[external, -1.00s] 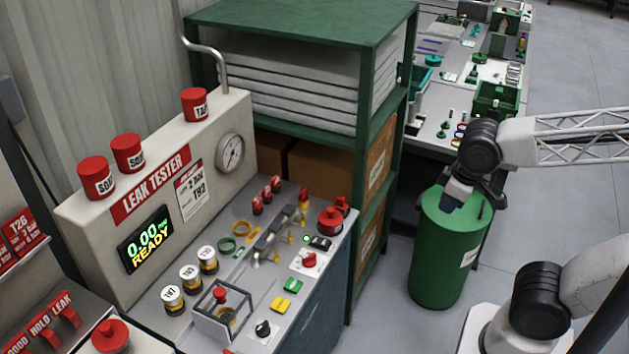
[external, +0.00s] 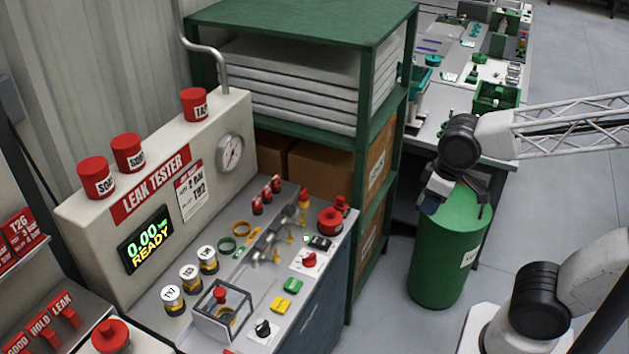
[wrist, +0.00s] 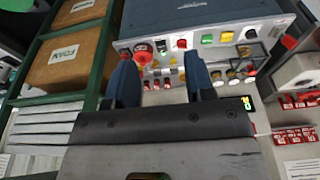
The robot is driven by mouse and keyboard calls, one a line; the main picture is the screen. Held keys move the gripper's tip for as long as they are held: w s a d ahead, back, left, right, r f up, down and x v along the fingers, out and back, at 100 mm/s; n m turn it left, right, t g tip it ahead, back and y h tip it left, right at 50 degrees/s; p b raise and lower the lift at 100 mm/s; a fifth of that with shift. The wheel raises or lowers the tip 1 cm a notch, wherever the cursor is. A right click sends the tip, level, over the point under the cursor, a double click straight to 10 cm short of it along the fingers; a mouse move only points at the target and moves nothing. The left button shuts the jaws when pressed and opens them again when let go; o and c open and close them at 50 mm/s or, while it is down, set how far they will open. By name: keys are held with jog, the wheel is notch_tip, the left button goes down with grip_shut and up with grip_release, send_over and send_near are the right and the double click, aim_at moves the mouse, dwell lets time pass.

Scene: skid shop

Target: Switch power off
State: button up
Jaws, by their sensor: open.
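The leak tester's control panel (external: 262,290) carries a black rocker switch (external: 319,243) with a small lit green lamp (external: 306,238) beside it. I cannot read its label or its position. A red rotary knob (external: 309,260) on a white plate sits just in front of it. In the wrist view the rocker (wrist: 161,47) and the red knob (wrist: 182,44) lie beyond my fingertips. The display (external: 146,240) is lit and reads 0.00 and READY. My gripper (external: 458,197) is open and empty, well right of the panel, in front of the green bin. Its two fingers show apart in the wrist view (wrist: 160,75).
A red mushroom button (external: 330,219), green button (external: 292,286), yellow button (external: 280,305) and black knob (external: 262,328) share the panel. A clear box (external: 222,312) covers a red-topped part. A green shelf (external: 350,270) stands behind the panel.

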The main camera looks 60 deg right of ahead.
jog(key=w+d+f, duration=0.1)
jog(key=w+f, duration=0.2)
jog(key=w, duration=0.8)
jog(key=g, duration=0.2)
send_over(313, 239)
notch_tip(313, 239, down, 20)
jog(key=shift+w+f, duration=0.1)
jog(key=shift+w, duration=0.05)
jog(key=shift+f, duration=0.1)
jog(key=shift+f, duration=3.75)
